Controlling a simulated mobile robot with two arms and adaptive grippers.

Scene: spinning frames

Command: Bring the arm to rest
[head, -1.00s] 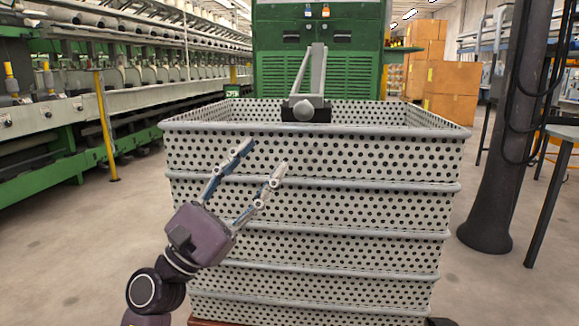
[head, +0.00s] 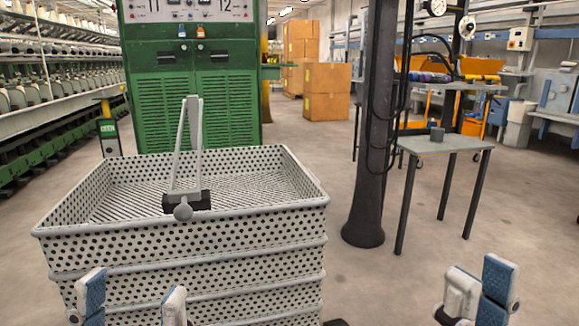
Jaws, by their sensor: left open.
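My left gripper (head: 131,300) is at the bottom left of the head view. Its two fingers are spread well apart with nothing between them, in front of the near wall of the perforated crate; I cannot tell whether they touch it. My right gripper (head: 480,288) is at the bottom right, over the floor and clear of the crate. Its two fingertips overlap in the picture, so its opening cannot be judged. Both arms and wrists are below the picture.
The pale perforated crate (head: 190,238) fills the lower left, with a grey lever-like part (head: 197,150) at its near rim. A green machine (head: 190,100) stands behind. A dark column (head: 372,150) and a small table (head: 447,144) stand right. Floor between crate and column is clear.

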